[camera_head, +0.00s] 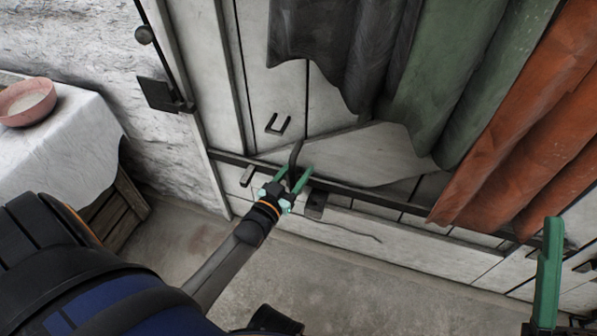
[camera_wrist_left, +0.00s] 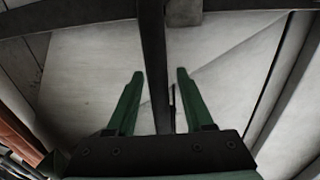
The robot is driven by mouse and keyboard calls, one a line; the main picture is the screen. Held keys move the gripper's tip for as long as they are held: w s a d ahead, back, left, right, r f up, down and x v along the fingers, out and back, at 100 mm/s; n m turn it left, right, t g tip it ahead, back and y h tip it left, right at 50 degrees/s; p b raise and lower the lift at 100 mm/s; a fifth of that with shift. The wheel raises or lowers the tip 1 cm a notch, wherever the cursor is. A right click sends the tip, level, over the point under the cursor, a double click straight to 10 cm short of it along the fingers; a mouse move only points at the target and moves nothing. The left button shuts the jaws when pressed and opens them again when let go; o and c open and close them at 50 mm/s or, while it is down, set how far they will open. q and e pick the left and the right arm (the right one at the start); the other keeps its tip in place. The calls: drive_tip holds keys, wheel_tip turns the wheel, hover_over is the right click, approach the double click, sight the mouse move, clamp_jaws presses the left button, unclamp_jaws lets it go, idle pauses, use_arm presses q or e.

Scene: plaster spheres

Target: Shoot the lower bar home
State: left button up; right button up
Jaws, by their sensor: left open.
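The lower bar (camera_head: 362,189) is a long dark strip running across the low part of the pale panelled door (camera_head: 376,152). A dark upright handle (camera_head: 296,151) rises at the bar near my left gripper (camera_head: 295,170). The left gripper's green fingers are apart, with the handle appearing between them. In the left wrist view, a dark upright piece (camera_wrist_left: 153,60) runs between the two fingertips with space on both sides, and the bar (camera_wrist_left: 75,14) crosses the top. Whether a finger touches it, I cannot tell. My right gripper shows only one green finger (camera_head: 548,272) at the right edge.
Grey, green and rust-red cloths (camera_head: 440,75) hang over the door's right side. A U-shaped staple (camera_head: 278,124) sits above the bar. A white-covered table (camera_head: 75,150) with a pink bowl (camera_head: 27,102) stands left. The floor (camera_head: 330,275) before the door looks clear.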

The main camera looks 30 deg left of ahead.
use_arm(q)
drive_tip(key=shift+w, duration=0.25)
clamp_jaws()
idle(0.3)
idle(0.9)
